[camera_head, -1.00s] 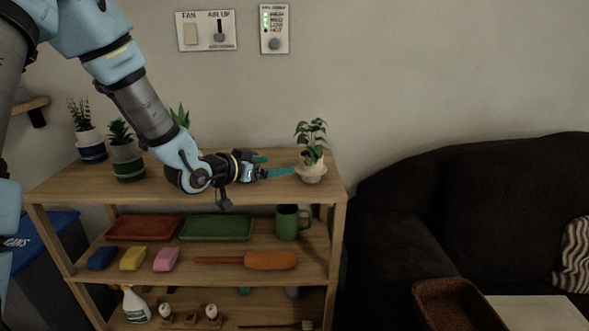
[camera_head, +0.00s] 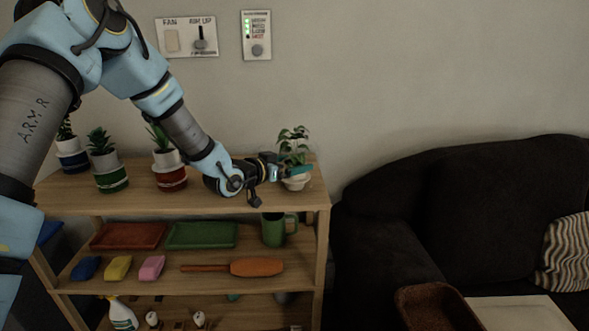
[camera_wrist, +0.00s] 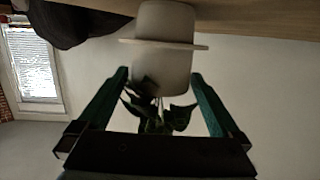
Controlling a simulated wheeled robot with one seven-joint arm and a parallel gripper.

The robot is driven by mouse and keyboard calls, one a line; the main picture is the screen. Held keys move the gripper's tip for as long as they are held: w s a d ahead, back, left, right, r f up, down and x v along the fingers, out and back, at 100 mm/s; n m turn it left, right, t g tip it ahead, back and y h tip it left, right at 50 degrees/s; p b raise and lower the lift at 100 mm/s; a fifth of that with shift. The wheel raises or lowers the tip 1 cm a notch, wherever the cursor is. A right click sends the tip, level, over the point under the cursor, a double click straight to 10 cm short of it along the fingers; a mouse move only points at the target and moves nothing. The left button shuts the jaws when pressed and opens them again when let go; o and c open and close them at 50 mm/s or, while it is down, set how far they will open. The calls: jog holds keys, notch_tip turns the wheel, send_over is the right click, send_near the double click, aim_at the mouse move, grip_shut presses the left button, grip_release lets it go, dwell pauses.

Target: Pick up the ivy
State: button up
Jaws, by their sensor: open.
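The ivy (camera_head: 293,137) is a leafy green plant in a pale pot (camera_head: 297,184), upright at the right end of the shelf unit's top. My gripper (camera_head: 298,170) is at the ivy, level with the top of the pot, and partly covers it. In the wrist view the scene is upside down: the pale pot (camera_wrist: 163,65) and dark ivy leaves (camera_wrist: 155,112) lie between the two green fingers of my open gripper (camera_wrist: 160,75). A gap shows on each side of the pot there.
Several other potted plants, including one in a red-banded pot (camera_head: 170,178), stand left on the wooden shelf unit (camera_head: 225,201), beneath my arm. A green mug (camera_head: 274,230) and trays are on the shelf below. A dark sofa (camera_head: 470,205) stands to the right.

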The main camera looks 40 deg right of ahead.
aim_at(289, 128)
jog(key=shift+w+d+f, duration=0.1)
jog(key=shift+d, duration=0.35)
jog(key=c, duration=0.8)
notch_tip(289, 128, up, 10)
jog(key=shift+r+b, duration=0.1)
jog(key=shift+b, duration=0.45)
